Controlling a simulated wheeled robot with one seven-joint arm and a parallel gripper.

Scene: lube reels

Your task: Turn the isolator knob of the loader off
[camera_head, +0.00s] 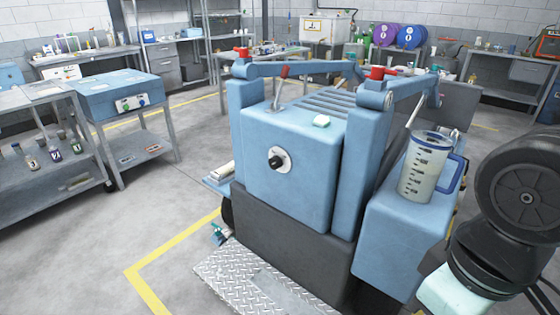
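The loader (255,185) is a blue machine with two lift arms, standing in the middle of the view. Its isolator knob (275,161) is a small black knob on a round white plate, on the flat blue panel facing me. The knob is too small to read its marks or be sure which way it points. Nothing touches or covers it. My gripper is not in view; only a dark part of my arm shows at the right edge, well apart from the knob.
A clear measuring jug (421,168) with a blue handle stands on the loader's right side. A blue box (122,95) on a bench stands left, with open floor (165,210) between.

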